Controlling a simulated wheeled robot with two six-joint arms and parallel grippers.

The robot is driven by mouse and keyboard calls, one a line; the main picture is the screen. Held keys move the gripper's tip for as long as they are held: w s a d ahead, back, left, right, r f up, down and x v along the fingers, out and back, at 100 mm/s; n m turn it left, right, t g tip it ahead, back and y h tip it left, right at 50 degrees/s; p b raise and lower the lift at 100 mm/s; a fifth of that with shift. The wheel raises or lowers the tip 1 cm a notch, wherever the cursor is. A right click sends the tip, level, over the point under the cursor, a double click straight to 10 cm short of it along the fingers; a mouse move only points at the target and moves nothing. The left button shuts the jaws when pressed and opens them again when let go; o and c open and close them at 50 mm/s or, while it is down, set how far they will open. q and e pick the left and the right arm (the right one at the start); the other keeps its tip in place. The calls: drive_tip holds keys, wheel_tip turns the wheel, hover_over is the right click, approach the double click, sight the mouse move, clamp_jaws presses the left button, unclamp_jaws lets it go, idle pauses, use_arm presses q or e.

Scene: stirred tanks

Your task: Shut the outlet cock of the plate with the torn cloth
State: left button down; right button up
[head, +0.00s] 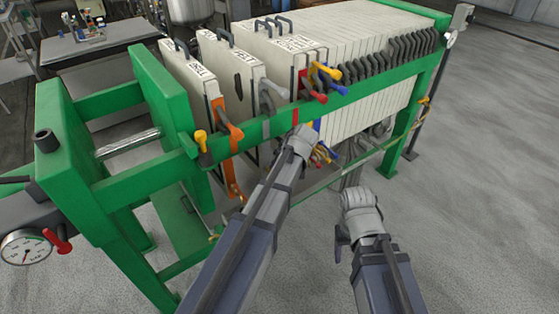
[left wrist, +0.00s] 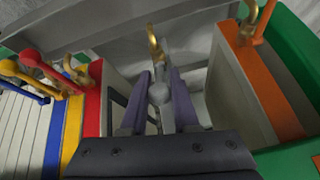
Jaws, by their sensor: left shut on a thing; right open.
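The plate with the torn cloth (head: 219,65) is the second white plate from the left, with a dark hole in its face. A grey band and grey handle (head: 272,92) are at its right edge by the green rail. My left gripper (head: 300,135) is just below that rail. In the left wrist view its purple jaws (left wrist: 159,100) are shut on a grey cock lever (left wrist: 160,92), with a brass part (left wrist: 153,45) beyond it. How far the cock is turned cannot be told. My right gripper (head: 352,192) is open and empty, to the right over the floor.
The neighbouring plates have an orange cock (head: 228,128) on the left and red (head: 317,97), yellow (head: 330,72) and blue handles on the right. The green rail (head: 370,90) runs above my left gripper. The floor (head: 470,200) at right is clear.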

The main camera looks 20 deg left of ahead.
use_arm(q)
drive_tip(key=shift+w+a+r+h, duration=0.1)
drive_tip(key=shift+a+h, duration=0.05)
drive_tip(key=shift+h, duration=0.15)
drive_tip(key=c, duration=0.7)
unclamp_jaws()
drive_tip(key=shift+r+p, duration=0.15)
drive_tip(key=shift+p, duration=0.2)
drive_tip(key=p+v, duration=0.6)
drive_tip(key=v, duration=0.1)
drive_tip(key=shift+d+r+p, duration=0.2)
drive_tip(key=shift+r+p, duration=0.05)
drive_tip(key=shift+p, duration=0.05)
